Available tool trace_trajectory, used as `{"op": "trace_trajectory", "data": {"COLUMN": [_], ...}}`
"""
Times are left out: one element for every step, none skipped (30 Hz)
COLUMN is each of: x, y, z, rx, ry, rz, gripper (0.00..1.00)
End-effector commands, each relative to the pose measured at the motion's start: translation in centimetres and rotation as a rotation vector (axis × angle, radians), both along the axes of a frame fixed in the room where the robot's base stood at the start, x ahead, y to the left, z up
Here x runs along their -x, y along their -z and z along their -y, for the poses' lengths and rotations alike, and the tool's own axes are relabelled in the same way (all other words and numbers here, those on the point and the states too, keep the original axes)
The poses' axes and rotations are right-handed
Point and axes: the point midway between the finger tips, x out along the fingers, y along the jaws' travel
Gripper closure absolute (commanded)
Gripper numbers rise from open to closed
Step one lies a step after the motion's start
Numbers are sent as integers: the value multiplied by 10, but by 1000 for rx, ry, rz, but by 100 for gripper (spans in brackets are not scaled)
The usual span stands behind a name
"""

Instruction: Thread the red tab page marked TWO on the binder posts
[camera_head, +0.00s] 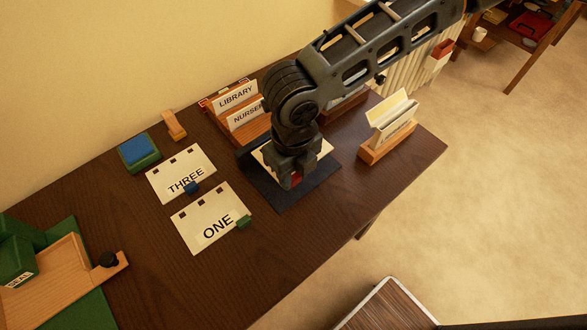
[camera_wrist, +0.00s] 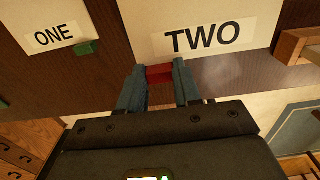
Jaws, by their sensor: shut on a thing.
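The page marked TWO (camera_wrist: 205,22) fills the top of the wrist view, its red tab (camera_wrist: 160,70) between my fingertips. My gripper (camera_head: 293,182) is shut on that tab and points down over the dark binder base (camera_head: 314,190) in the head view. Edges of the cream page (camera_head: 325,148) show on both sides of my wrist, above the base. The binder posts and the page's holes are hidden behind my arm. I cannot tell whether the page is on the posts or how high it is.
Page ONE (camera_head: 207,216) with a green tab and page THREE (camera_head: 181,174) with a blue tab lie left of the binder. A card holder (camera_head: 388,142) stands to the right, and a wooden file rack (camera_head: 235,105) behind. The front desk strip is clear.

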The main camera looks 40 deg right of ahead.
Motion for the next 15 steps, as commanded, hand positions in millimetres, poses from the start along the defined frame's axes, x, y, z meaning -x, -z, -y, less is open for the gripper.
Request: {"op": "trace_trajectory", "data": {"x": [0, 0, 0, 0, 0, 0, 0, 0, 0, 0, 0, 0, 0, 0, 0], "y": [7, 10, 13, 15, 17, 20, 22, 24, 27, 29, 31, 34, 37, 39, 42], "z": [0, 0, 0, 0, 0, 0, 0, 0, 0, 0, 0, 0, 0, 0, 0], "rx": [0, 0, 0, 0, 0, 0, 0, 0, 0, 0, 0, 1, 1, 1, 1], "ry": [0, 0, 0, 0, 0, 0, 0, 0, 0, 0, 0, 0, 0, -1, -1], "rz": [0, 0, 0, 0, 0, 0, 0, 0, 0, 0, 0, 0, 0, 0, 0], "gripper": [96, 96, 96, 96, 96, 96, 96, 96, 96, 96, 96, 96, 96, 96, 96]}}
